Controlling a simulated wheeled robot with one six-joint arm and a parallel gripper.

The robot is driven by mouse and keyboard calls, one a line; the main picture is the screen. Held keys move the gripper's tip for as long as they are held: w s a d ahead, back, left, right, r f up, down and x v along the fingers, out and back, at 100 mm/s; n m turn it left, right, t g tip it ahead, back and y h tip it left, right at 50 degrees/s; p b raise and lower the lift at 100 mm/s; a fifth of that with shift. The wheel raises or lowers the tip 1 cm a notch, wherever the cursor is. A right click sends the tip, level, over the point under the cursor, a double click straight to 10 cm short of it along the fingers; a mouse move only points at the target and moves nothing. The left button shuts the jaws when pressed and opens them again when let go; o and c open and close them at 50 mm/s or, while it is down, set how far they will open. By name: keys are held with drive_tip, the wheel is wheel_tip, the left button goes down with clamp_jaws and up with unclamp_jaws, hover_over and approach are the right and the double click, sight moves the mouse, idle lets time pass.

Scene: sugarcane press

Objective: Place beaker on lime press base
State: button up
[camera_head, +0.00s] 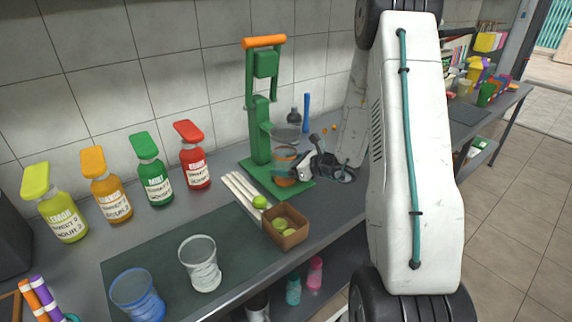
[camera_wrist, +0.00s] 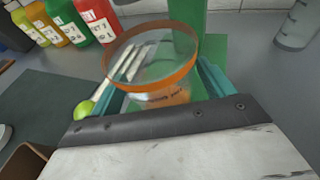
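The clear beaker (camera_head: 285,160) has an orange rim and stands upright over the green base (camera_head: 297,190) of the lime press (camera_head: 258,125). The press has an orange handle at its top. In the wrist view the beaker (camera_wrist: 152,72) sits between the two teal fingers of my gripper (camera_wrist: 160,88), which close on its sides. In the head view my gripper (camera_head: 312,166) reaches in from the right. The green base (camera_wrist: 212,55) shows behind and beside the beaker in the wrist view. Whether the beaker's bottom touches the base is hidden by my gripper.
Several sauce bottles (camera_head: 155,180) stand along the wall at left. White sticks (camera_head: 243,190), a lime (camera_head: 260,202) and a brown box (camera_head: 287,238) of limes lie in front of the press. A clear glass (camera_head: 200,265) and a blue glass (camera_head: 137,297) stand on the dark mat.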

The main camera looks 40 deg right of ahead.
drive_tip(key=shift+r, duration=0.15)
drive_tip(key=shift+s+d+r, duration=0.15)
drive_tip(key=shift+s+d, duration=0.05)
drive_tip(key=shift+s, duration=0.15)
drive_tip(key=v, duration=1.1)
drive_tip(key=s+a+r+n+g+y, duration=0.1)
drive_tip(key=s+a+r+n+g, duration=0.15)
drive_tip(key=a+r+n, duration=0.35)
drive_tip(key=s+a+r+n+g+y, duration=0.2)
drive_tip(key=a+n+g, duration=0.2)
drive_tip(key=a, duration=0.4)
drive_tip(key=s+a+r+n+g+y, duration=0.1)
drive_tip(key=s+a+r+n+g, duration=0.25)
drive_tip(key=a+n, duration=0.35)
drive_tip(key=s+a+r+n+g+h, duration=0.1)
drive_tip(key=s+r+n+h, duration=0.2)
drive_tip(key=s+n+h, duration=0.2)
drive_tip(key=s+a+r+n+h, duration=0.2)
drive_tip(key=s+n+h, duration=0.3)
drive_tip(key=s+n, duration=0.4)
drive_tip(key=s+r, duration=0.1)
drive_tip(key=s, duration=0.2)
drive_tip(key=shift+r+g, duration=0.3)
drive_tip(key=shift+g, duration=0.1)
